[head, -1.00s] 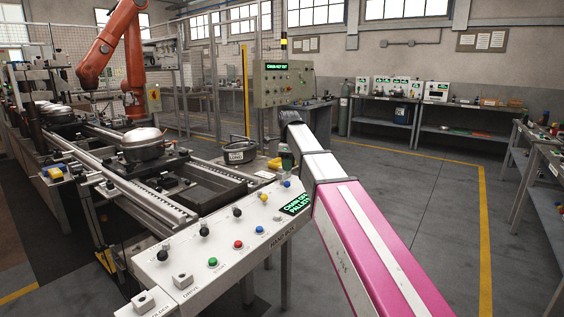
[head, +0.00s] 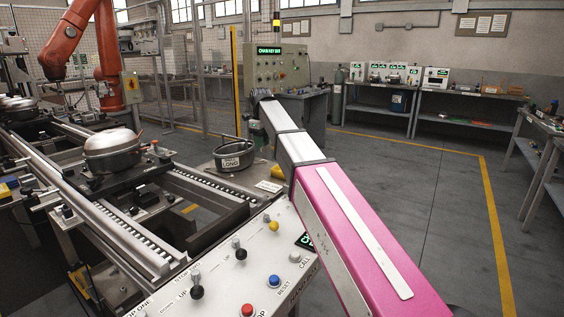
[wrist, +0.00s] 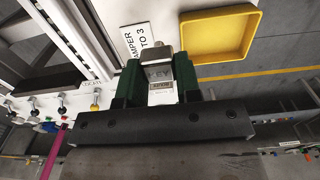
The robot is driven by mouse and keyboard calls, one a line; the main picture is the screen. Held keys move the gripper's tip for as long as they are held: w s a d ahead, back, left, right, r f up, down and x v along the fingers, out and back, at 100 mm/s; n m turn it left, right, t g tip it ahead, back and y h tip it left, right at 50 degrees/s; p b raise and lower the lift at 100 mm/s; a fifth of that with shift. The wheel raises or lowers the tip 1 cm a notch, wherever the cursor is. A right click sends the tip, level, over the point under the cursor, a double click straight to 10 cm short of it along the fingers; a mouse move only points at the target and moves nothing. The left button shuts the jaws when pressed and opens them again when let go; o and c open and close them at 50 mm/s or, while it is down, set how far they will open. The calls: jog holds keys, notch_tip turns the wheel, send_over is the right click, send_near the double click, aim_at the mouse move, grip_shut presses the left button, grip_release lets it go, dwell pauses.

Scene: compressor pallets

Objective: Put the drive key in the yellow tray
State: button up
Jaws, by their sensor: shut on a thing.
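The drive key (wrist: 159,73) is a grey metal piece marked KEY in the wrist view. My gripper (wrist: 158,84) has its two green fingers shut on it, one on each side. The yellow tray (wrist: 218,14) is a shallow, square-cornered tray at the upper right of the wrist view. It looks empty, and the key is to its left in the picture, apart from its inside. Whether the key's lower end touches anything cannot be told. In the head view my arm hides most of the gripper, and the key cannot be made out.
A label plate reading DAMPER TO 3 (wrist: 138,40) lies beside the key. A round black container marked LONG (head: 233,160) stands left of my arm. A conveyor carries a compressor (head: 113,150); a control panel (head: 240,262) with knobs stands in front. Open floor lies right.

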jog(key=shift+w+d+f, duration=0.15)
jog(key=shift+w, duration=0.2)
jog(key=w+d+f, duration=0.1)
jog(key=d+f, duration=0.1)
jog(key=d, duration=0.1)
jog(key=w+d+f, duration=0.1)
jog(key=d+f, duration=0.1)
jog(key=d, duration=0.2)
jog(key=w+d+f, duration=0.1)
jog(key=d+f, duration=0.1)
jog(key=d, duration=0.1)
jog(key=shift+w+d+f, duration=0.15)
jog(key=shift+d+f, duration=0.2)
jog(key=shift+f, duration=2)
jog(key=shift+f, duration=0.15)
jog(key=o, duration=0.9)
notch_tip(320, 180, up, 12)
jog(key=shift+r, duration=0.15)
